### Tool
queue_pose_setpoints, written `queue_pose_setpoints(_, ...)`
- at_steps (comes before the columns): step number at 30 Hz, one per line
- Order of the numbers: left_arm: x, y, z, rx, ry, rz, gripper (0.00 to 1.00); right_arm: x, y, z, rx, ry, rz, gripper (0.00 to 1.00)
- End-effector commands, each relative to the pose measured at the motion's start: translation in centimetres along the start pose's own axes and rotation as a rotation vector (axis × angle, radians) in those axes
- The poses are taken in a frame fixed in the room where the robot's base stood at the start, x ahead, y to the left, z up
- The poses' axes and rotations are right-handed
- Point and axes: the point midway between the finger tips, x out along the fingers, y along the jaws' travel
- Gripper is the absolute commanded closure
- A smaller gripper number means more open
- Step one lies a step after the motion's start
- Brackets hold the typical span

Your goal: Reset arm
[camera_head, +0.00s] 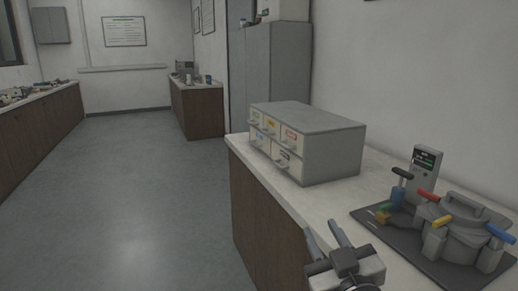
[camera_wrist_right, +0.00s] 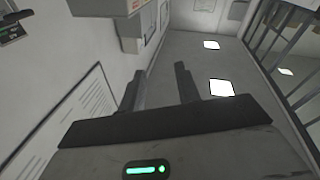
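My right gripper (camera_head: 326,236) shows at the lower middle of the head view, at the front edge of the counter. Its two dark fingers stand apart with nothing between them. In the right wrist view the gripper (camera_wrist_right: 158,82) also shows its fingers spread and empty, with wall and ceiling beyond. The mounting press (camera_head: 462,228) stands on a dark base plate at the right of the head view, to the right of the gripper and apart from it. It has red, yellow and blue handles. My left gripper is in neither view.
A grey drawer cabinet (camera_head: 330,151) with labelled drawers stands on the white counter (camera_head: 318,200), behind the gripper. A small control unit (camera_head: 425,174) with a green display stands behind the press. The grey floor (camera_head: 150,190) at left is clear. A tall grey locker (camera_head: 274,75) stands farther back.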

Motion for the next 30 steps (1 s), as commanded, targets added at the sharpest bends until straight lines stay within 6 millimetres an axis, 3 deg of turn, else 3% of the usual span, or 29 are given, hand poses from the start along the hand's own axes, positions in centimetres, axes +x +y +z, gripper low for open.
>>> queue_pose_setpoints(1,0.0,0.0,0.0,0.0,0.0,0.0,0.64,-2.0,0.9,3.5,0.042,-0.16,0.045,0.67)
queue_pose_setpoints(3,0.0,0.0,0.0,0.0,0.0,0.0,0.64,-5.0,1.8,7.8,0.076,-0.372,0.083,0.67)
queue_pose_setpoints(6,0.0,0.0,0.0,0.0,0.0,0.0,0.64,-9.8,2.0,12.6,0.109,-0.635,0.091,0.67)
queue_pose_setpoints(9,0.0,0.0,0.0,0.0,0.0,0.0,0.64,-14.0,1.7,15.4,0.129,-0.826,0.071,0.67)
queue_pose_setpoints(15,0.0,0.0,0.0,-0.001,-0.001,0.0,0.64,-20.5,0.8,18.2,0.156,-1.092,0.007,0.67)
queue_pose_setpoints(25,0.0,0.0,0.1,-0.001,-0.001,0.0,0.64,-29.4,-0.8,19.5,0.192,-1.403,-0.127,0.67)
queue_pose_setpoints(30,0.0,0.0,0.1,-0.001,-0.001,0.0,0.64,-27.6,-1.8,20.8,0.2,-1.3,-0.14,0.67)
